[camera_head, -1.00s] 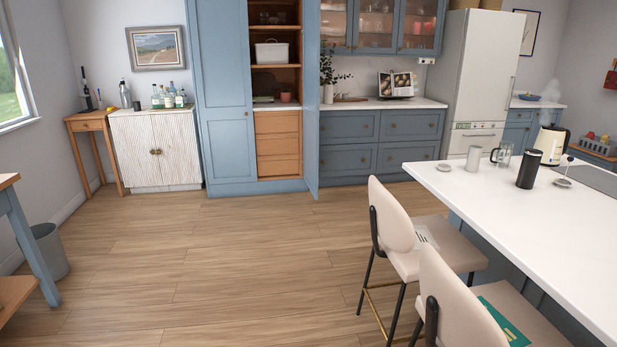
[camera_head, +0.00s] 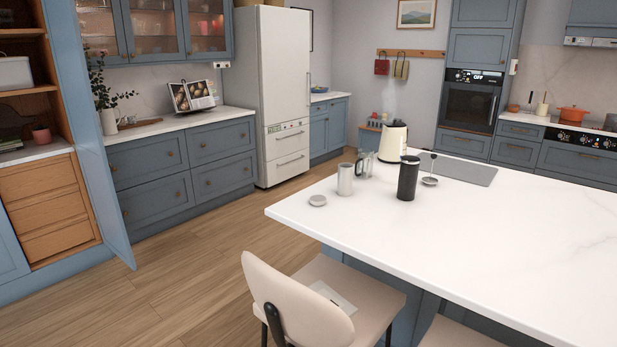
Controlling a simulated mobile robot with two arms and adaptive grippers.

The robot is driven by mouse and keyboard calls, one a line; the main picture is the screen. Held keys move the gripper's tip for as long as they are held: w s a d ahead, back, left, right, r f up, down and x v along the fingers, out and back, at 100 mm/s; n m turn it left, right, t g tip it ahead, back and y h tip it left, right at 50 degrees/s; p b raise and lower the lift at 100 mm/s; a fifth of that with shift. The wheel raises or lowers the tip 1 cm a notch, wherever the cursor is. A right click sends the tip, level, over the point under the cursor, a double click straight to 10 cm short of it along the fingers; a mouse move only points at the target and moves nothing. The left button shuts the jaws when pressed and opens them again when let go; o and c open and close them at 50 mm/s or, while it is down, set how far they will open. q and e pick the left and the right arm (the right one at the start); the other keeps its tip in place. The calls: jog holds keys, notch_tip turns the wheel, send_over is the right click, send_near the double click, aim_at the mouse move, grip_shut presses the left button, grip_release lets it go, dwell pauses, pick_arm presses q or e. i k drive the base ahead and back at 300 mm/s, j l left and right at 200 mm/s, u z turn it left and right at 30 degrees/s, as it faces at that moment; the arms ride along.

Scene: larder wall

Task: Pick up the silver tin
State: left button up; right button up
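A silver tin (camera_head: 345,179), a small upright cylinder, stands on the white island top (camera_head: 480,235) near its far left corner. A small round grey lid (camera_head: 317,200) lies on the island in front of it. A glass jug (camera_head: 364,163) stands just behind and to the right of the tin. Neither of my grippers shows in the head view.
A black canister (camera_head: 408,178), a cream kettle (camera_head: 393,141) giving off steam, and a small strainer-like item (camera_head: 430,175) stand right of the tin. A beige chair (camera_head: 295,300) stands at the island's near left side. Wooden floor (camera_head: 190,270) is free left of the island.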

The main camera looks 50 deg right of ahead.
aim_at(345, 171)
jog(key=i+z, duration=0.25)
jog(key=i, duration=0.2)
jog(key=i+j+z, duration=0.25)
jog(key=i, duration=0.2)
jog(key=i+z, duration=0.15)
jog(key=z, duration=0.3)
jog(key=i+z, duration=0.15)
jog(key=z, duration=0.25)
jog(key=i+j+z, duration=0.15)
jog(key=z, duration=0.3)
jog(key=i+j+z, duration=0.15)
jog(key=z, duration=0.25)
